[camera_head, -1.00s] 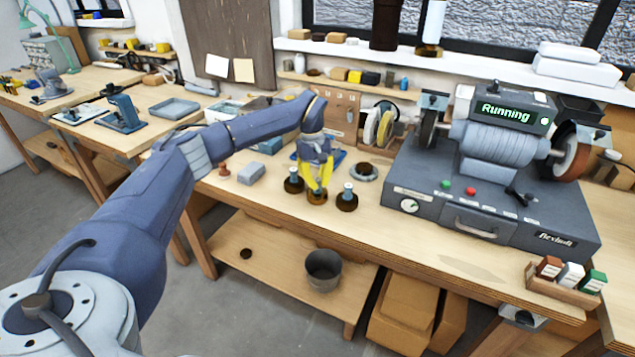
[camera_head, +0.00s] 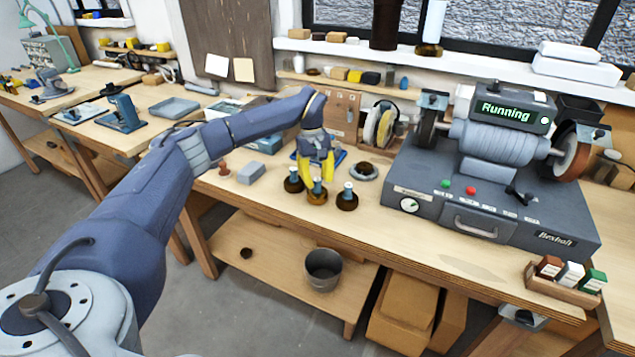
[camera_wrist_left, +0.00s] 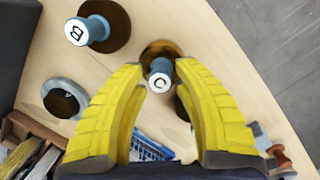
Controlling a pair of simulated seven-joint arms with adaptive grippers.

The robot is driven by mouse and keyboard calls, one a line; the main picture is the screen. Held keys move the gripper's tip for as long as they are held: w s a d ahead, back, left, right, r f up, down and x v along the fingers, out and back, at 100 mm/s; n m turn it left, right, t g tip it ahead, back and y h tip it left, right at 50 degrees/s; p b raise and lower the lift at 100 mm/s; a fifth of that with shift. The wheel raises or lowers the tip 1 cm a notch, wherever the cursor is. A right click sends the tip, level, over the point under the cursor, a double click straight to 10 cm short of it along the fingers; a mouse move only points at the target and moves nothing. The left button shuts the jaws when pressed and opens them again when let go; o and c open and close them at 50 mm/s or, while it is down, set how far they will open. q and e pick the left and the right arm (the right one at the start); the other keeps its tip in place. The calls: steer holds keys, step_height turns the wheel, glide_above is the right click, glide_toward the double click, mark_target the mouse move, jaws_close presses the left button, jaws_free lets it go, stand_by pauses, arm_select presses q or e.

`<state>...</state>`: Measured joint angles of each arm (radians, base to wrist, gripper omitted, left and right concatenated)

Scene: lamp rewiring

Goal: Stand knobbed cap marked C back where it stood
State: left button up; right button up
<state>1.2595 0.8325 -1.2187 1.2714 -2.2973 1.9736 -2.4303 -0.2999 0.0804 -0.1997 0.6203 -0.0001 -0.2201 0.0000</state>
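The knobbed cap marked C (camera_head: 317,194) stands upright on the bench, the middle one in a row of three brown caps with blue-grey knobs. Its letter shows in the left wrist view (camera_wrist_left: 160,84). The cap marked B (camera_wrist_left: 78,32) stands to its right in the head view (camera_head: 347,198). A third cap (camera_head: 293,182) stands to its left; its letter is hidden behind a finger in the wrist view. My left gripper (camera_head: 316,178) is open just above and behind cap C. Its yellow fingers (camera_wrist_left: 160,72) are spread on both sides of the knob with gaps. My right gripper is not in view.
A grey dish with a dark piece (camera_head: 364,172) lies behind the caps. A grinder (camera_head: 490,190) reading "Running" stands to the right. A grey block (camera_head: 250,173) and a small red-brown knobbed piece (camera_head: 224,170) lie to the left. The bench in front of the caps is clear.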

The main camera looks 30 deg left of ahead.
arm_select(q)
step_height(320, 180, up, 11)
steer(key=a, duration=0.1)
steer(key=shift+w+a, duration=0.3)
stand_by(2.4)
